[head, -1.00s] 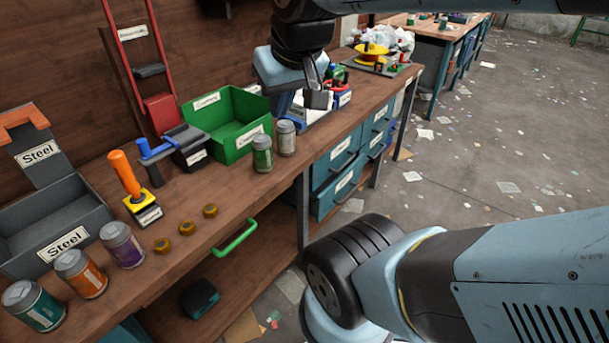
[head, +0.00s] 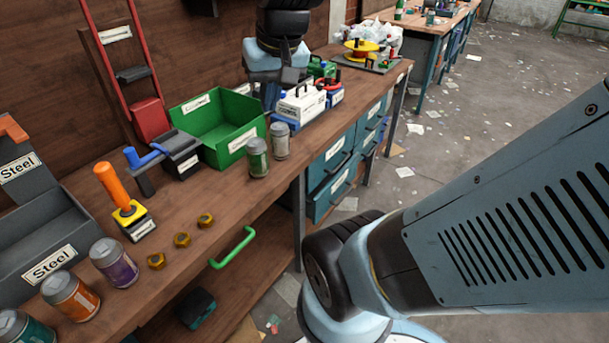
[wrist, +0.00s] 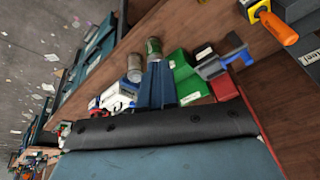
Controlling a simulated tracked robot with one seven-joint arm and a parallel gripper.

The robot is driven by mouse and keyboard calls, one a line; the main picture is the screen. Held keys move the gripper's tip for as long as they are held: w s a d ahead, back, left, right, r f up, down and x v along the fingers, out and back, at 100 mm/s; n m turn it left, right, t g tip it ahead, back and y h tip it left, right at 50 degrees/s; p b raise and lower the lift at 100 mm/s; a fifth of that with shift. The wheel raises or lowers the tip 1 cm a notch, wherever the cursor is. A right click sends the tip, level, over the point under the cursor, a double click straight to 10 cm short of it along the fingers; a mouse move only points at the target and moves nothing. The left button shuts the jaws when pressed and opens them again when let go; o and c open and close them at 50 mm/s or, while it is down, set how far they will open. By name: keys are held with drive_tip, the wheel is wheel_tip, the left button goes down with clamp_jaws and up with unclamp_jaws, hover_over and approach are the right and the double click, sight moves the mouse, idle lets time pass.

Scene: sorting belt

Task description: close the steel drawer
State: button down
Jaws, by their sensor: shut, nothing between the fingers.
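A grey open box with "Steel" labels (head: 83,232) sits at the left of the bench in the head view. Its raised back plate also reads "Steel". A green bar handle (head: 233,248) sticks out at the bench front. My gripper (head: 270,100) points down over the back of the bench, behind the white case and right of the green bin, shut and empty. It also shows in the wrist view (wrist: 157,67).
A green bin (head: 225,150), two cans (head: 258,158) and a white case (head: 300,104) stand near my gripper. An orange-handled tool (head: 118,190), three brass nuts (head: 182,240) and several cans (head: 114,263) are at the left. The right floor is open, with scraps.

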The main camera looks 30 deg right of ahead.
drive_tip(key=w+d+f+m+g+y, duration=0.1)
drive_tip(key=w+d+f+m+y, duration=0.3)
drive_tip(key=d+f, duration=0.35)
drive_tip(key=w+d+f+m+y, duration=0.2)
drive_tip(key=w+d+f+m, duration=0.2)
drive_tip(key=w+d+f, duration=0.4)
drive_tip(key=w+d+f+m+g+y, duration=0.1)
drive_tip(key=w+d+f+m+y, duration=0.25)
drive_tip(key=d+f, duration=0.4)
drive_tip(key=s+d+f+m+t+y, duration=0.1)
drive_tip(key=d+f+m+t, duration=0.25)
drive_tip(key=f, duration=0.55)
drive_tip(key=s+d+f+m+t+y, duration=0.15)
drive_tip(key=d+f+m, duration=0.3)
drive_tip(key=f, duration=0.45)
drive_tip(key=m+t+h, duration=0.6)
drive_tip(key=m+t, duration=0.4)
approach(325, 193)
drive_tip(key=x, duration=0.6)
drive_tip(key=shift+a, duration=0.15)
drive_tip(key=shift+w+a, duration=0.1)
drive_tip(key=shift+w, duration=0.3)
